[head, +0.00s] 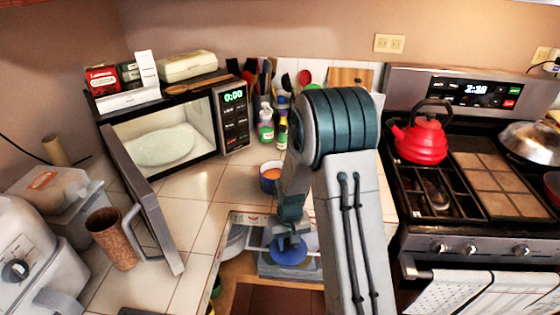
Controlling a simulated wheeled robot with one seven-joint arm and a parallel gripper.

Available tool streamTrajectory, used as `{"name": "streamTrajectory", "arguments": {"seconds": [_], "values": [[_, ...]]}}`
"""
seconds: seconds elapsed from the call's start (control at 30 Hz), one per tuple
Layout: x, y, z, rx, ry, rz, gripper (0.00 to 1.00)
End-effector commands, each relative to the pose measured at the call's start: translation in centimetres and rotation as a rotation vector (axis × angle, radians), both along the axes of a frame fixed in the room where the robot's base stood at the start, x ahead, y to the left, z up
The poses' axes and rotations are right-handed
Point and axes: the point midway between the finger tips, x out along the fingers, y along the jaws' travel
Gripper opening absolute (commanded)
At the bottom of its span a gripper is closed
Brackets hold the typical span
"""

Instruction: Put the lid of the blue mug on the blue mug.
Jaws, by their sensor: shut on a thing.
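The blue mug (270,178) stands upright on the tiled counter, right of the microwave, with something orange showing inside its open top. My gripper (291,239) is nearer to the camera and a little right of the mug, pointing down. It is shut on the blue lid (289,254), a round blue disc, and is apart from the mug. My arm hides part of the counter to the right of the mug. The exact grip on the lid is too small to make out.
The microwave (233,116) stands with its door (142,195) swung open over the counter. A brown cup (111,239) is by the door. Bottles (266,128) and utensils stand behind the mug. A red kettle (421,137) is on the stove at right. Bare tiles (195,187) lie left of the mug.

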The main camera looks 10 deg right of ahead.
Motion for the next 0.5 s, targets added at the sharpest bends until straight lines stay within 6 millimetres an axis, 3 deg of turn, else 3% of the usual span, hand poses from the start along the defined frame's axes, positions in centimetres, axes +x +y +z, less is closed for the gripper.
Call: {"name": "streamTrajectory", "arguments": {"seconds": [0.03,0.27,0.33,0.5], "values": [[0.0,-0.2,2.4,0.000,0.000,-0.003,0.10],[0.0,-0.6,6.7,0.000,0.000,-0.012,0.10],[1.0,-1.3,6.9,-0.004,-0.006,0.084,0.10],[2.8,-2.7,10.1,-0.010,-0.004,0.331,0.10]]}}
